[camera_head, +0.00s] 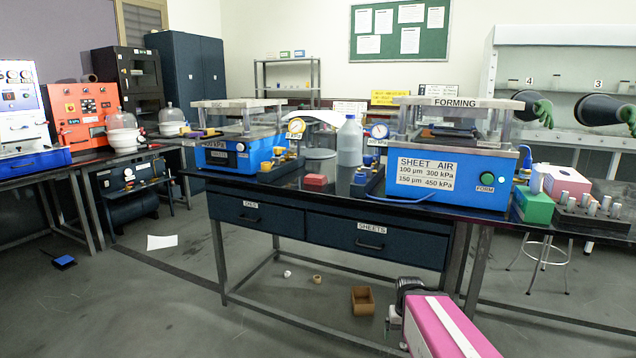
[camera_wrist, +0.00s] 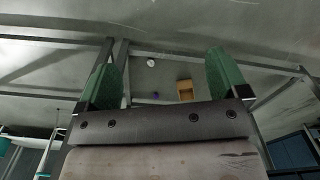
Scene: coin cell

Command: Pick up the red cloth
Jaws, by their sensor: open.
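A small red, flat-topped thing (camera_head: 316,181), which looks like the folded red cloth, lies on the dark bench top (camera_head: 285,188) between the two blue press machines. It is not seen in the wrist view. My gripper (camera_wrist: 165,68) is open and empty, with its two green fingers apart and the floor showing between them. In the head view my pink arm (camera_head: 447,328) is low at the front right, below the bench top and well away from the red thing. The fingers are not clear there.
A blue press (camera_head: 238,158) stands left of the red thing, and the FORMING press (camera_head: 445,180) right of it. A white bottle (camera_head: 349,142) and a grey pot (camera_head: 320,160) stand behind. Drawers (camera_head: 372,238) hang below the bench edge. A brown box (camera_head: 363,300) lies on the floor.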

